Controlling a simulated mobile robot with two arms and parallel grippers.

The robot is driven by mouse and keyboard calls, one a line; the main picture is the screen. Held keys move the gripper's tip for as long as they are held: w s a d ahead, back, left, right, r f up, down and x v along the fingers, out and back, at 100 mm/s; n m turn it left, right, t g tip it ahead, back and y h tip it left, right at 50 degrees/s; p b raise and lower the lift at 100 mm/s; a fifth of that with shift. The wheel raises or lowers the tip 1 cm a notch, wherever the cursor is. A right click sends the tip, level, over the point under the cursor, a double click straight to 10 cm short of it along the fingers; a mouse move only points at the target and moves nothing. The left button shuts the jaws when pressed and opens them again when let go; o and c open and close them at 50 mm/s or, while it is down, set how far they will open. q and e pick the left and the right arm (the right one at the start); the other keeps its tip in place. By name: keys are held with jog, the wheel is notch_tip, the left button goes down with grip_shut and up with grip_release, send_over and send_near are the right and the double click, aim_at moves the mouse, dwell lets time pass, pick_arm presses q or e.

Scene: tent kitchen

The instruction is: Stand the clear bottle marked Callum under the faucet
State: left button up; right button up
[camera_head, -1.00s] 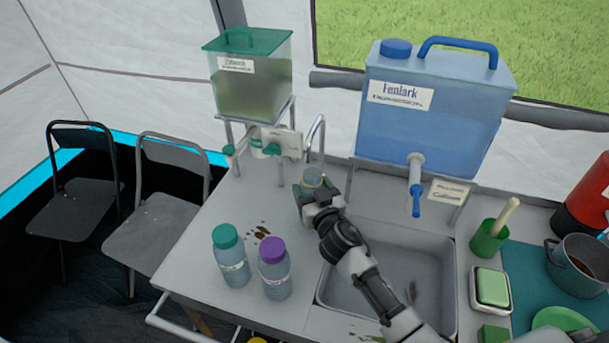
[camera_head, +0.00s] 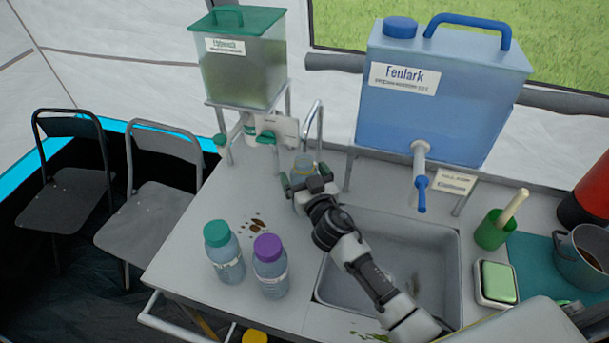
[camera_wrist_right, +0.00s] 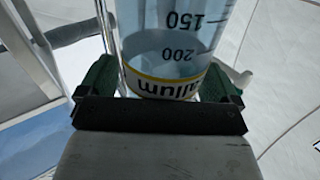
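The clear bottle marked Callum (camera_head: 304,162) is at the back of the counter, left of the sink. My right gripper (camera_head: 304,181) has its fingers on both sides of it. In the right wrist view the bottle (camera_wrist_right: 165,50) fills the space between the green fingertips, and part of its name shows upside down on a yellow-edged band. A curved metal faucet (camera_head: 319,112) rises just behind the bottle. I cannot tell whether the bottle's base touches the counter or is exactly below the spout. My left gripper is not in view.
A green-lidded tank (camera_head: 240,72) with a tap stands at back left, a blue tank (camera_head: 440,95) behind the sink (camera_head: 350,225). Teal-capped (camera_head: 224,250) and purple-capped (camera_head: 270,266) bottles stand at the front. A green cup (camera_head: 492,234) and soap dish (camera_head: 496,284) are right.

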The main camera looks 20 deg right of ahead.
jog(key=shift+s+r, duration=0.1)
jog(key=shift+s, duration=0.05)
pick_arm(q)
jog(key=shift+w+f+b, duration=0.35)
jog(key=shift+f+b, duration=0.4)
pick_arm(e)
jog(key=s, duration=1.1)
jog(key=shift+s+d, duration=0.35)
